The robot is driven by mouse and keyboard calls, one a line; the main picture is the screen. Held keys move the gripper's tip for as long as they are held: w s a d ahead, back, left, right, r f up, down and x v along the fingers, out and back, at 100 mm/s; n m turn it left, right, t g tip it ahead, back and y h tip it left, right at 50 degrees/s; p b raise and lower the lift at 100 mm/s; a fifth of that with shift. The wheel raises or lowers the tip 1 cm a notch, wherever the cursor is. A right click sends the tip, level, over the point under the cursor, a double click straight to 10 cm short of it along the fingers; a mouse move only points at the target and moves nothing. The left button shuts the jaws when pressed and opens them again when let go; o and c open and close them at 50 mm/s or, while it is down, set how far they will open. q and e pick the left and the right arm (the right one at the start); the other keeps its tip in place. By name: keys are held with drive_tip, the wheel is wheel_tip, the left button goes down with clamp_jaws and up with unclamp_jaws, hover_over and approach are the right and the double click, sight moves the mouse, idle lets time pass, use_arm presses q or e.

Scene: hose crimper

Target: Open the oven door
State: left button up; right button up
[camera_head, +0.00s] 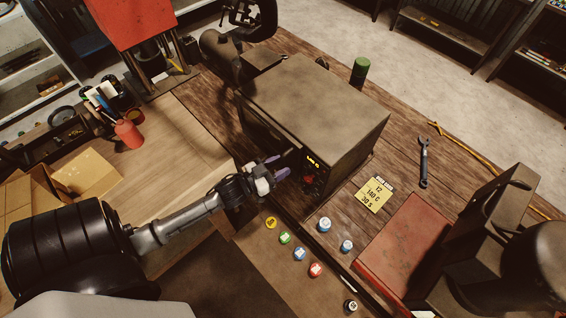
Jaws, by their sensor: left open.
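The oven (318,98) is a brown-grey metal box on the wooden workbench, in the middle of the head view. Its front faces the lower left, with a control panel (313,176) showing a lit orange display and a red knob at the right end. The oven door (262,134) is seen at a steep angle, and I cannot tell whether it is fully shut. My left gripper (281,166) is open and empty in front of the oven, near the door's right side and the panel. I cannot tell whether it touches. My right gripper is not in view.
A yellow note (375,194), a wrench (423,162) and a red case (402,250) lie right of the oven. Several coloured round caps (316,269) are in front. A green can (360,70) stands behind. A red machine (135,22) stands at the back left.

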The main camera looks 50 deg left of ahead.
use_arm(q)
drive_tip(key=shift+w, duration=0.7)
drive_tip(key=shift+d, duration=0.1)
drive_tip(key=shift+c, duration=0.3)
clamp_jaws()
